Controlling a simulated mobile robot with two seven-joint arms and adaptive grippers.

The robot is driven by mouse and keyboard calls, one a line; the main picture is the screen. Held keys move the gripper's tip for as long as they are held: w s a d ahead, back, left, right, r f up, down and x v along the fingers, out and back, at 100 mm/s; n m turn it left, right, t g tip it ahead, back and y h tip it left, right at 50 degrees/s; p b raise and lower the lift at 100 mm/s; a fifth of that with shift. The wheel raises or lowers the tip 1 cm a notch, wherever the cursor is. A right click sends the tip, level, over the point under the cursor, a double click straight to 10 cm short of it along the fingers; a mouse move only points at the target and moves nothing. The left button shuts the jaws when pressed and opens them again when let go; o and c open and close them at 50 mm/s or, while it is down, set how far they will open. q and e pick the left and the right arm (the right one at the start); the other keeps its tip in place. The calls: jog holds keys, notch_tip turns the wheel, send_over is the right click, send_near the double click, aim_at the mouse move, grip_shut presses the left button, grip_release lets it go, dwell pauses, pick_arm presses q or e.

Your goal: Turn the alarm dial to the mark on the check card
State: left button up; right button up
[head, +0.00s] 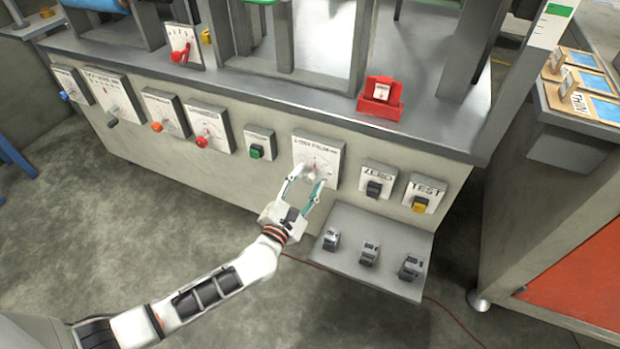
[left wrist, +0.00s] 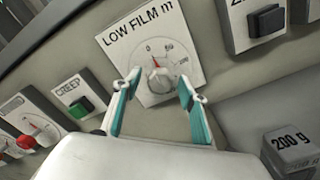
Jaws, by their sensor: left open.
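The alarm dial, labelled LOW FILM m, is on a white plate (head: 326,153) on the machine's front. In the left wrist view its pale knob (left wrist: 161,82) has a red pointer tip aimed up the plate, near the 0 end of the printed scale. My left gripper (head: 310,176) is open in front of the dial. In the left wrist view its fingertips (left wrist: 160,78) flank the knob; I cannot tell if they touch it. A small white card (head: 381,91), perhaps the check card, stands in a red holder (head: 378,110) on the ledge; its print is unreadable. My right gripper is not in view.
A green CREEP button (head: 257,151) is left of the dial; the ZERO (head: 374,188) and TEST (head: 420,204) buttons are right. Several weights stand on a grey shelf (head: 345,255) below. A red-knobbed dial (head: 203,140) is farther left.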

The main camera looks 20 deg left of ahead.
pick_arm(q)
jog(key=shift+w, duration=0.7)
jog(key=c, duration=1.1)
